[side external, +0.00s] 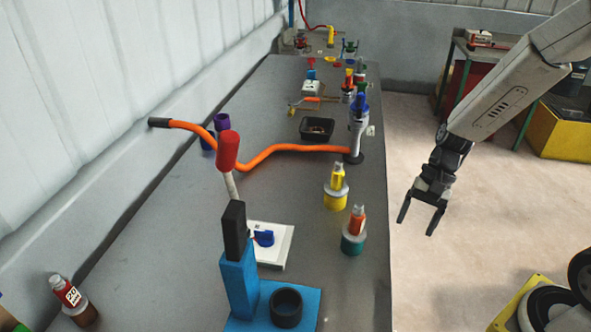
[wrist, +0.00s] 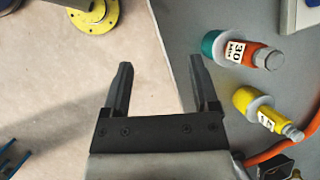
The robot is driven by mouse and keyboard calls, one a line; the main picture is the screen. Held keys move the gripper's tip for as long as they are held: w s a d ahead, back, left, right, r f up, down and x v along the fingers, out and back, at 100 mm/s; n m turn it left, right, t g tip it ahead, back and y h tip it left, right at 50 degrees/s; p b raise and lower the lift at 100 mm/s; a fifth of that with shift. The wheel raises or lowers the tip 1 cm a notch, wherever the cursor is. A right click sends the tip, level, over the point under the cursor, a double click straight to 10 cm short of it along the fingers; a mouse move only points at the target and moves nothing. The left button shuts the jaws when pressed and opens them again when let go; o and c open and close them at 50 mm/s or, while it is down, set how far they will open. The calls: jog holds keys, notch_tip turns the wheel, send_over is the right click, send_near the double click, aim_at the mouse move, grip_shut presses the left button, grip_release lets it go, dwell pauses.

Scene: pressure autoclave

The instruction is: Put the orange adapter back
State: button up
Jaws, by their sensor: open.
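The orange adapter (side external: 357,222) has a metal tip and stands upright in a teal holder (side external: 352,244) with a grey collar, near the table's right edge. In the wrist view the orange adapter (wrist: 258,56) shows a white label reading 30, and its teal holder (wrist: 211,44) is at the upper right. My gripper (side external: 418,218) points down, open and empty, to the right of the table edge in the side view. In the wrist view my gripper (wrist: 161,64) is apart from the adapter, with nothing between its fingers.
A yellow adapter (side external: 337,177) stands in a yellow holder (side external: 335,198) just behind. A red adapter (side external: 67,292) stands at the front left. An orange hose (side external: 283,148) crosses the table.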

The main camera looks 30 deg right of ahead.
jog(key=r+n+t+h, duration=0.1)
jog(key=n, duration=0.2)
jog(key=a+r+n+t+h, duration=0.1)
jog(key=n+h, duration=0.1)
jog(key=n, duration=0.2)
jog(key=s+n+t+h, duration=0.1)
jog(key=n+t+h, duration=0.1)
jog(key=n, duration=0.2)
jog(key=shift+a+r, duration=0.15)
jog(key=shift+r, duration=0.25)
dwell(0.4)
